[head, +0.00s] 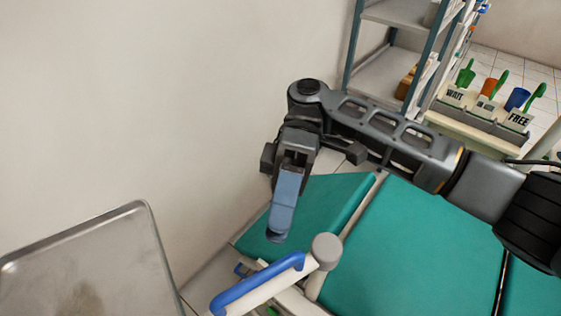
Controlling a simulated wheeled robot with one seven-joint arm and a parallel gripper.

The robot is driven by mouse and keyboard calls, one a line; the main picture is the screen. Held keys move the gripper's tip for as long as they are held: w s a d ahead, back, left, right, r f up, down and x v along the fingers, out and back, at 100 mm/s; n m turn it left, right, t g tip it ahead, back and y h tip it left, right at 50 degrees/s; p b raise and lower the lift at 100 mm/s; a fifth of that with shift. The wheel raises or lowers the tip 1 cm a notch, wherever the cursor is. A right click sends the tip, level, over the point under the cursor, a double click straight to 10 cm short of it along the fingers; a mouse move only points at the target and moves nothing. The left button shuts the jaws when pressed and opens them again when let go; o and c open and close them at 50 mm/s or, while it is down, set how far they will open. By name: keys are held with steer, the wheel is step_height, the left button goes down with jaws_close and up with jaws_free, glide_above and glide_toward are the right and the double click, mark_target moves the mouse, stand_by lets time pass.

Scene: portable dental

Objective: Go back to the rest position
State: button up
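My gripper (290,185) is at the end of my arm, which reaches in from the right edge of the head view and bends down near the middle. A blue-grey long piece (286,205) points down from the end of the arm, over the green padded surface. I cannot tell whether it is a part of the gripper or a thing held. The fingertips do not show clearly, so the opening between them cannot be made out.
The green padded chair (415,245) lies beneath my arm. A white rail with a blue handle (258,284) stands in front. A metal tray (85,268) is at lower left. Shelves (392,75) and a rack of coloured cups (482,122) stand behind. A bare wall fills the left.

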steer(key=shift+r, duration=0.1)
step_height(320, 180, up, 10)
steer(key=p, duration=1)
